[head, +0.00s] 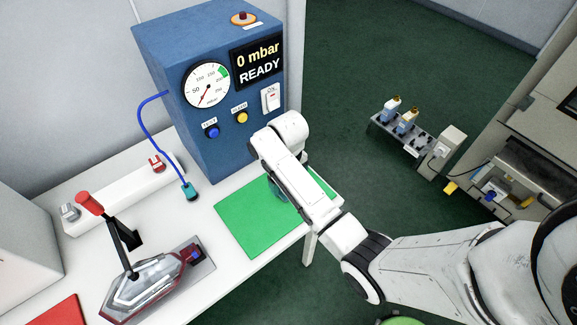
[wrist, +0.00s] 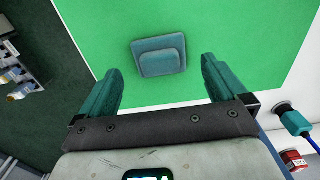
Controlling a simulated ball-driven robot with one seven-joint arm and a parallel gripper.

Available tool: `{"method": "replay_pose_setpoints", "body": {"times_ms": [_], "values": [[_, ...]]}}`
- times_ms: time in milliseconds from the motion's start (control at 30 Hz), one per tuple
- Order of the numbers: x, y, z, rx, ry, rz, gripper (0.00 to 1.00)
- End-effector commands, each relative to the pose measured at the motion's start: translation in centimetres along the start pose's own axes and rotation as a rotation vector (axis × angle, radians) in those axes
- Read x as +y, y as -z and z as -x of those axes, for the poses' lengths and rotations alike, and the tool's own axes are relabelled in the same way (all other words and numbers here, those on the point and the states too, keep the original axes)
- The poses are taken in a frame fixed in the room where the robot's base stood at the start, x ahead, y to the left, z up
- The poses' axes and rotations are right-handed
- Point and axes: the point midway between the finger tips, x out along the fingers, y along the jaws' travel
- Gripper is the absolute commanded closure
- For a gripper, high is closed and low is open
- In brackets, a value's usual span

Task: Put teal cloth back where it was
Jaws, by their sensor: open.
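The teal cloth (wrist: 159,56) is a small folded square pad lying on the green mat (wrist: 238,28) in the wrist view. In the head view the cloth (head: 276,189) shows only in part, mostly hidden by my arm, on the green mat (head: 250,225). My gripper (wrist: 160,65) is open, with one finger on each side of the cloth in the wrist view. The fingers do not appear to touch the cloth; the height gap is hard to tell. In the head view my fingers are hidden behind my arm.
The blue test box (head: 205,135) reads "0 mbar READY" and stands behind the mat. A blue tube ends in a teal connector (head: 189,190) at left. A rack of lamps (head: 405,130) stands at right.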

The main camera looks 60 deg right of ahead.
Motion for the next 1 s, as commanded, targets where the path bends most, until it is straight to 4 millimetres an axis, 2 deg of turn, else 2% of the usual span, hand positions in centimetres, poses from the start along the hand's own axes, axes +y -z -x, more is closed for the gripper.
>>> {"method": "replay_pose_setpoints", "body": {"times_ms": [100, 367, 533, 700, 767, 867, 1000], "values": [[0.0, 0.1, 2.6, 0.006, 0.000, 0.001, 0.01], [0.0, 0.1, 7.2, 0.003, 0.000, 0.000, 0.01], [0.0, 0.0, 8.3, 0.001, 0.000, 0.000, 0.01], [-0.5, -0.5, 8.1, 0.000, 0.003, 0.007, 0.01], [-1.4, -1.4, 7.4, 0.003, 0.008, 0.017, 0.01], [-3.6, -4.1, 5.9, 0.011, 0.020, 0.045, 0.01], [-6.5, -9.8, 3.9, 0.030, 0.029, 0.094, 0.01]]}}
